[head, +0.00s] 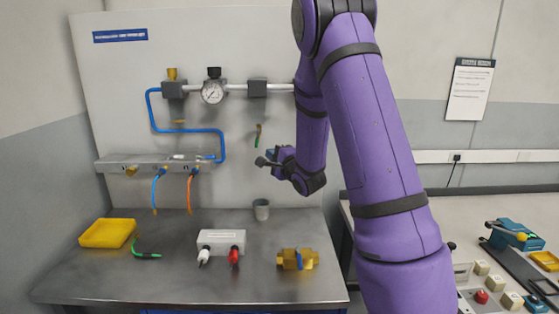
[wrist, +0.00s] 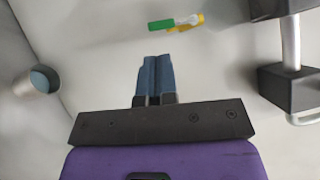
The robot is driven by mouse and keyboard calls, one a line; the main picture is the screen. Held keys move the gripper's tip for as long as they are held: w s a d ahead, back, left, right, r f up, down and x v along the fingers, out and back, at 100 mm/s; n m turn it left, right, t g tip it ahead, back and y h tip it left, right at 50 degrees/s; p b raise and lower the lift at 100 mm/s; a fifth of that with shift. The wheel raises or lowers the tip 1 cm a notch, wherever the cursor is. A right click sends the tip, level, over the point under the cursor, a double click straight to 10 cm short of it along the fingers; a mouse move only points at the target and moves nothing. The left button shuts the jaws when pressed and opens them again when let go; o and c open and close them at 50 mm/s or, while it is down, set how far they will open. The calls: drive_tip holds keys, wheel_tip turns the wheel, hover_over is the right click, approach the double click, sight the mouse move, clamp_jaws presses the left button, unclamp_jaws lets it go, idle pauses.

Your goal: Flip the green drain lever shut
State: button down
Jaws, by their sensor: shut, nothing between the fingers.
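The green drain lever (head: 257,140) hangs below the right-hand grey block on the back panel's pipe. It sits on a small yellow valve body (wrist: 199,19). In the wrist view the green lever (wrist: 162,24) lies ahead of the fingertips, pointing left, away from the dark block. My gripper (head: 262,161) is just below the lever in the head view. Its blue fingers (wrist: 154,60) are shut together and empty. A gap shows between the fingertips and the lever in the wrist view; I cannot tell the exact depth.
The grey block (head: 257,88) and pipe are above the lever; a pressure gauge (head: 213,92) is to the left. A grey cup (head: 261,209) stands on the bench below. A manifold (head: 150,163) with hoses is at left. My arm covers the panel's right side.

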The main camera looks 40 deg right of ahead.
sight(257, 139)
drive_tip(key=w, duration=0.6)
drive_tip(key=shift+w+r, duration=0.3)
drive_tip(key=shift+w, duration=0.1)
